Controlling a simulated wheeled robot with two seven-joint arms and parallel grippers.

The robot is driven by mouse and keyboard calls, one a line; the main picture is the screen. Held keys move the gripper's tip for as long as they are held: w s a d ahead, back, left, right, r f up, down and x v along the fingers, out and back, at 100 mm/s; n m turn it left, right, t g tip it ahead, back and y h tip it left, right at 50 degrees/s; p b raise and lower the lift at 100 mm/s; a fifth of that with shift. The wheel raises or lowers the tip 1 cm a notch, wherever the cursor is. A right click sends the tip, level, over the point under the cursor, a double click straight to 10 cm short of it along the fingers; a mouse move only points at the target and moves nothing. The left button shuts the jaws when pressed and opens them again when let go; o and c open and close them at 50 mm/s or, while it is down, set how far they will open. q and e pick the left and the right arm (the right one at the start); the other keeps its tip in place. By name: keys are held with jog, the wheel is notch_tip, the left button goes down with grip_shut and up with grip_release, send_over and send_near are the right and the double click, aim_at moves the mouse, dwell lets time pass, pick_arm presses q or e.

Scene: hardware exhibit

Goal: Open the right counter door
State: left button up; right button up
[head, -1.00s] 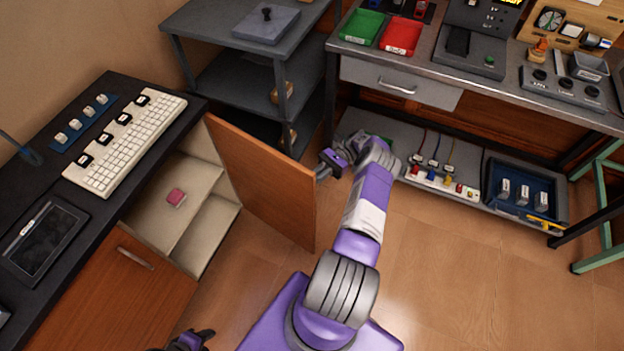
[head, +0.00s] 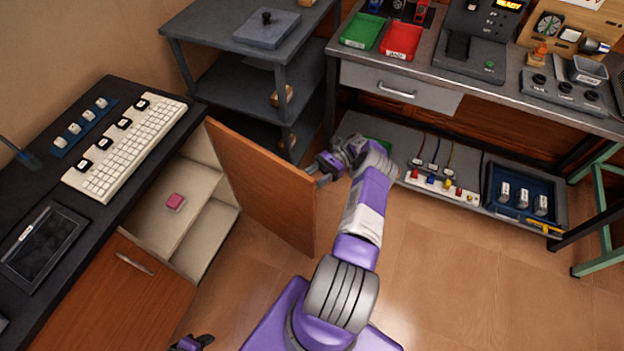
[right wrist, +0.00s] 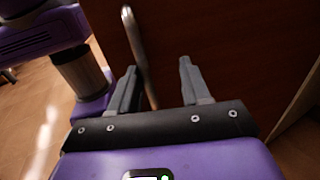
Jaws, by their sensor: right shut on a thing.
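The right counter door (head: 262,190) is a brown wooden panel on the dark-topped counter at the left. It stands swung well out, so the pale cabinet inside shows. Its handle is on the face turned away in the head view; the right wrist view shows it as a metal bar (right wrist: 140,55). My right gripper (head: 322,168) is at the door's outer side. In the right wrist view my right gripper (right wrist: 160,90) has the bar between its fingers, closer to the left one. My left gripper (head: 192,343) shows only partly at the bottom edge; its jaws are unclear.
The other counter door (head: 140,290) is shut. A pink object (head: 175,202) lies inside the open cabinet. A grey shelf unit (head: 222,85) stands behind the open door. A workbench (head: 480,90) with a lower shelf stands at the back right. The floor (head: 460,270) at right is clear.

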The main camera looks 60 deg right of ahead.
jog(key=shift+w+r, duration=0.1)
notch_tip(320, 180, up, 10)
jog(key=p, duration=0.4)
dwell(0.4)
jog(key=shift+s, duration=0.2)
